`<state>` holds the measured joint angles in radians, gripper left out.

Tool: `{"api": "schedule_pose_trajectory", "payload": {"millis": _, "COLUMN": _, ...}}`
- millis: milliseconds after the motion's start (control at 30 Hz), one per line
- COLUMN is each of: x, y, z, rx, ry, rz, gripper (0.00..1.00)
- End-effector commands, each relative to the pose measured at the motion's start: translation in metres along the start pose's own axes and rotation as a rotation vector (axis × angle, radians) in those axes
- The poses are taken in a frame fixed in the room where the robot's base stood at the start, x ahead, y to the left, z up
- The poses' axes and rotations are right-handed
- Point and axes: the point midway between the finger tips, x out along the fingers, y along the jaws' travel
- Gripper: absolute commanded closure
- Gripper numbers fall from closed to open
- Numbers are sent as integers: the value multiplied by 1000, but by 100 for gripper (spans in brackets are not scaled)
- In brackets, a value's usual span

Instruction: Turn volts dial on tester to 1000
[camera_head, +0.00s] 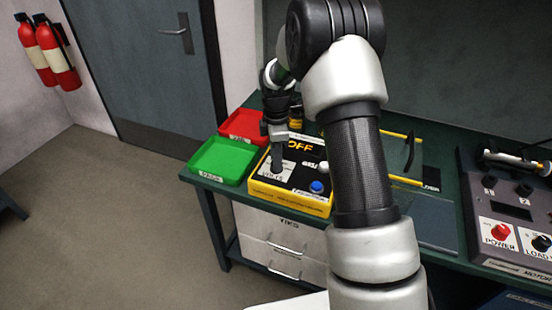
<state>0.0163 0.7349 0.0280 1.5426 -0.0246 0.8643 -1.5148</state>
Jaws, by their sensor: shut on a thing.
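The tester is a yellow box (262,193) near the front edge of the green bench, with a dark top panel, a display reading "OFF", a blue button (317,187) and a white dial plate (288,167) on its left. My gripper (277,168) points down over that plate and is shut on the volts dial. The dial itself is mostly hidden by the fingers. The dial's scale marks are too small to read, so its setting cannot be told.
A green tray (222,171) and a red tray (238,138) stand left of the tester. A panel with a red power knob (500,232) is at the right. My arm hides part of the bench. Fire extinguishers (57,58) hang on the left wall.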

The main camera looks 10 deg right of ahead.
Motion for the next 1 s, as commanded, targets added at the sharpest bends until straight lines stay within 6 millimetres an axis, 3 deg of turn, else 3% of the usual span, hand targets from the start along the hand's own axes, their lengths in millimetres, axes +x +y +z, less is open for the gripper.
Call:
{"api": "schedule_pose_trajectory", "payload": {"millis": 267, "x": 0, "y": 0, "z": 0, "rx": 165, "ry": 0, "rz": 0, "gripper": 95}}
{"api": "schedule_pose_trajectory", "payload": {"millis": 1000, "x": -1, "y": 1, "z": 1, "rx": 861, "ry": -1, "rz": 1, "gripper": 95}}
